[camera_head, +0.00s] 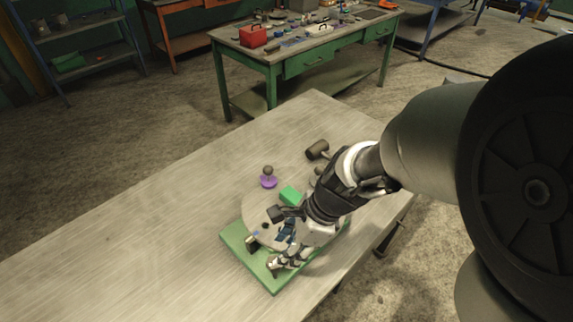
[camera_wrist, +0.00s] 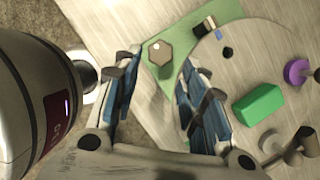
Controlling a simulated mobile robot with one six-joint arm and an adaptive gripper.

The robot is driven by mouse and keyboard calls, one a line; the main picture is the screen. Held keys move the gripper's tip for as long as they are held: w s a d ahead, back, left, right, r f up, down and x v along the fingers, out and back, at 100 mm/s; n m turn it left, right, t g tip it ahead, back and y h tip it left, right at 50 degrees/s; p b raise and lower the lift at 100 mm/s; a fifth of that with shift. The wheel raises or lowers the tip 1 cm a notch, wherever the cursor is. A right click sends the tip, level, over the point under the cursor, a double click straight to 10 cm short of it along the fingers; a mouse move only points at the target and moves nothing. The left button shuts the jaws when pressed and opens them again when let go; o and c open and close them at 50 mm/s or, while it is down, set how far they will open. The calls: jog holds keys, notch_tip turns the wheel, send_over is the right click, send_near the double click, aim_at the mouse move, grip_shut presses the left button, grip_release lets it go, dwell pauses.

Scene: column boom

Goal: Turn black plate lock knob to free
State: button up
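A dark grey-brown hexagonal knob (camera_wrist: 160,53) with a small white mark sits on the green base board (camera_wrist: 215,12), just outside the round plate's edge; it looks like the lock knob. In the wrist view it lies between the fingertips of my gripper (camera_wrist: 162,60), with a gap on each side. My gripper is open and empty. The pale round plate (camera_wrist: 245,65) lies on the board. In the head view my gripper (camera_head: 279,249) hangs over the front of the plate (camera_head: 256,208) and the green board (camera_head: 234,240). The knob is hard to make out there.
A green block (camera_wrist: 258,104) and a purple-based knob (camera_wrist: 298,71) stand on the right in the wrist view. A black-and-tan piece (camera_wrist: 204,28) sits at the plate's edge. A mallet (camera_head: 317,149) lies behind on the table (camera_head: 130,250), whose left side is clear.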

aim_at(275, 270)
jog(key=b+x, duration=0.3)
jog(key=x, duration=0.4)
jog(key=shift+f, duration=0.2)
jog(key=shift+c, duration=0.4)
jog(key=c, duration=0.7)
